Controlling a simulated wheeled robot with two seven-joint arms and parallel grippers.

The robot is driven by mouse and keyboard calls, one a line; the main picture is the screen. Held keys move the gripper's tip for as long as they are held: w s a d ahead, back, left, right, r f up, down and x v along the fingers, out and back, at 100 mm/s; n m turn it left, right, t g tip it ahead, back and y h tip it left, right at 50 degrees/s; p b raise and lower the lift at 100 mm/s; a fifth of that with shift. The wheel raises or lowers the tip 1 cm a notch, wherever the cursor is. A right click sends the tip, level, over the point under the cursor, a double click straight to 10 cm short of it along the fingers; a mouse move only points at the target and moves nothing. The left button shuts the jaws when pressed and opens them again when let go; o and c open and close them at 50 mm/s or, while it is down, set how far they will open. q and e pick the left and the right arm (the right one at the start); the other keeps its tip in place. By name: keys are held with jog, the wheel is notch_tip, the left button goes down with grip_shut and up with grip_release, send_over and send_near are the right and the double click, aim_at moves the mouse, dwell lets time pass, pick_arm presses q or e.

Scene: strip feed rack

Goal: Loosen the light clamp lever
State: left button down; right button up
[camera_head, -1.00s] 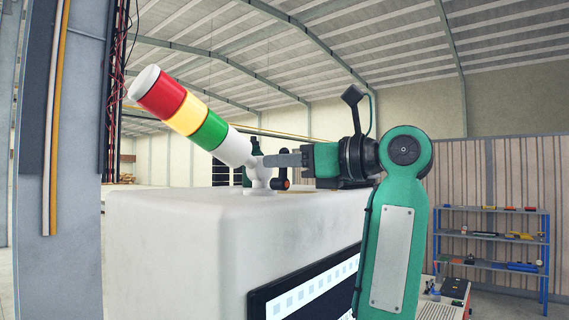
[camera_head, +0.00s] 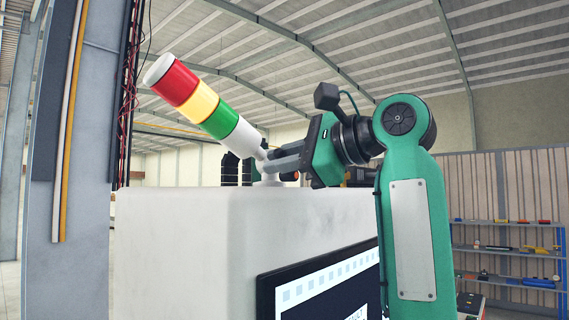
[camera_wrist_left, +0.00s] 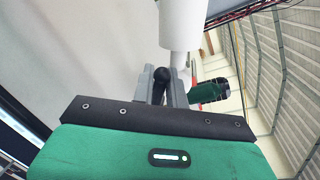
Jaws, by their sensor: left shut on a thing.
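The signal light (camera_head: 203,103), with red, yellow, green and white sections, leans to the upper left above the white cabinet (camera_head: 170,230). Its white clamp joint (camera_head: 270,180) stands on the cabinet top. My left gripper (camera_head: 285,160) reaches the joint from the right, its fingers angled down to the left. In the left wrist view the black clamp lever (camera_wrist_left: 160,78) lies between the grey fingers, and my gripper (camera_wrist_left: 160,88) is shut on it. The white tube (camera_wrist_left: 182,25) shows beside it. In the head view the fingers mostly hide the lever. My right gripper cannot be made out.
A screen (camera_head: 325,285) is on the cabinet front below my left arm. A grey post (camera_head: 75,150) with cables stands at the left. A blue shelf rack (camera_head: 510,250) is far back at the right.

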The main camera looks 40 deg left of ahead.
pick_arm(q)
jog(key=shift+s+f+n, duration=0.2)
jog(key=shift+f+n, duration=0.05)
jog(key=shift+n, duration=0.35)
jog(key=shift+b, duration=0.3)
jog(key=c, duration=1.5)
grip_release()
jog(key=shift+o, duration=0.2)
jog(key=shift+d+b, duration=0.35)
jog(key=shift+d, duration=0.2)
jog(key=d+r+b, duration=0.2)
jog(key=d+b, duration=0.1)
jog(key=d, duration=0.9)
jog(key=shift+d+r, duration=0.15)
jog(key=shift+d, duration=0.15)
